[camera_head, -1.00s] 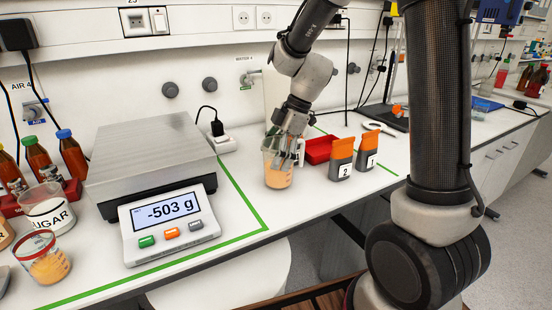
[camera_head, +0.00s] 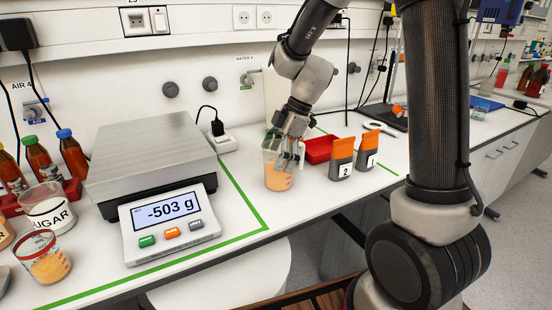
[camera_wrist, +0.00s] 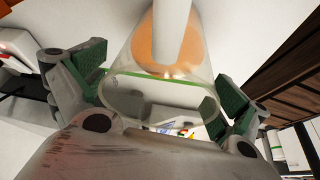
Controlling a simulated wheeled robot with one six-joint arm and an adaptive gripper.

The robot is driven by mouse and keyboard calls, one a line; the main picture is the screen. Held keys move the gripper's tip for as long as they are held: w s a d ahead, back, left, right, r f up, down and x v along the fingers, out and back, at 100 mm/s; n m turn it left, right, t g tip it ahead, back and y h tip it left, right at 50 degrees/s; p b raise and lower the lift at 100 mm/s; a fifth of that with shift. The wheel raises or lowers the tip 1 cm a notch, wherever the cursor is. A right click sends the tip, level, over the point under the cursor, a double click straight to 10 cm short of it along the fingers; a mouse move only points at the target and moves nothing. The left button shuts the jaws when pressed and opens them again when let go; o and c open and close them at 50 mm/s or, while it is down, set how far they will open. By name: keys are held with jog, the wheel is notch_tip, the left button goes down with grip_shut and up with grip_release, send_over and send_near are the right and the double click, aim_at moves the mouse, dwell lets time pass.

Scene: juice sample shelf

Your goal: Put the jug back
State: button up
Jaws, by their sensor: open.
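The clear jug (camera_head: 271,177), with orange juice low inside, stands upright on the white bench right of the scale. My gripper (camera_head: 288,165) is at the jug's right side, its fingers overlapping the jug's outline and hiding the handle in the head view. In the wrist view the jug's wall and rim (camera_wrist: 160,103) lie between the spread green-padded fingers of my gripper (camera_wrist: 163,90), with the white handle (camera_wrist: 172,35) in the middle. The gripper is open. I cannot tell whether a finger touches the jug.
A scale (camera_head: 150,155) reading -503 g stands to the left, inside a green line. A red tray (camera_head: 319,149) and two orange-topped packs, 2 (camera_head: 342,160) and 1 (camera_head: 367,152), stand close on the right. A beaker with orange liquid (camera_head: 44,262) is at the front left.

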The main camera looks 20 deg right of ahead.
jog(key=v, duration=1.1)
jog(key=shift+d+r, duration=0.1)
jog(key=shift+r, duration=0.15)
jog(key=shift+s+d+r, duration=0.1)
jog(key=shift+d+r, duration=0.05)
jog(key=shift+r, duration=0.1)
jog(key=s+d+m+t+h, duration=0.1)
jog(key=s+d+m, duration=0.2)
jog(key=s+m, duration=0.3)
jog(key=s+d+r+m+t+h, duration=0.1)
jog(key=s+d+m+h, duration=0.1)
jog(key=s+d+m, duration=0.2)
jog(key=s+d+m+t+h, duration=0.1)
jog(key=s+d+m, duration=0.3)
jog(key=s+m, duration=0.4)
jog(key=s+t, duration=0.1)
jog(key=s, duration=0.2)
jog(key=shift+s+r+h, duration=0.2)
jog(key=shift+r+h, duration=0.1)
